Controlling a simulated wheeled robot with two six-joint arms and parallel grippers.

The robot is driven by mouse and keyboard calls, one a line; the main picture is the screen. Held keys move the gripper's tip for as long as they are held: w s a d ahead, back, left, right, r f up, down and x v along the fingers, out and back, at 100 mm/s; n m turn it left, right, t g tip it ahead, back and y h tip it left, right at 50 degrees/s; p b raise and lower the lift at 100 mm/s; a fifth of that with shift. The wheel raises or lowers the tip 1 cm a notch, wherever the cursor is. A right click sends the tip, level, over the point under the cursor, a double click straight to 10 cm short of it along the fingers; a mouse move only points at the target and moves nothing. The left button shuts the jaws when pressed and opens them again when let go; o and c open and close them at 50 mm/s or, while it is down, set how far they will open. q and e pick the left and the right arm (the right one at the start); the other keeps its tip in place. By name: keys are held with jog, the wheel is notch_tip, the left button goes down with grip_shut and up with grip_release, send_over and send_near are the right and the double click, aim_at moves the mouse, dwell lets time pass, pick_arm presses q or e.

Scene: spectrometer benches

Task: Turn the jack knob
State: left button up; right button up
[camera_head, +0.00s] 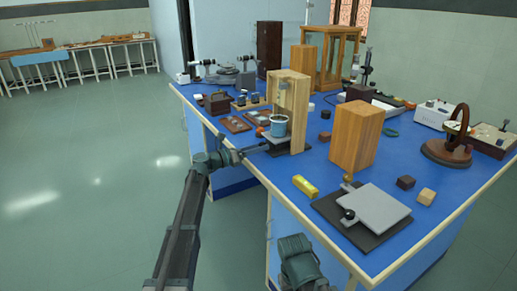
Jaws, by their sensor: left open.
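A small jack-like stand (280,148) with a dark plate is on the near left edge of the blue table, in front of a wooden frame. A blue-and-white cup (279,126) is above its plate. My left gripper (262,147) reaches in from the left at the stand's left side. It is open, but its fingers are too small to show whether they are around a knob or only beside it. No knob shows clearly there. A silver flat plate (378,208) with a black knob (349,214) lies on a dark base at the near right.
A yellow block (305,186), a tall wooden block (356,137) and small cubes (405,183) stand on the blue table (300,165). The wooden frame (297,110) rises close behind my left gripper. Open floor (90,180) lies to the left.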

pick_arm(q)
jog(key=shift+w+d, duration=0.2)
jog(key=shift+d, duration=0.05)
jog(key=shift+c, duration=0.2)
grip_shut()
jog(key=shift+m, duration=0.3)
jog(key=shift+m, duration=3.1)
jog(key=shift+o, duration=0.2)
grip_release()
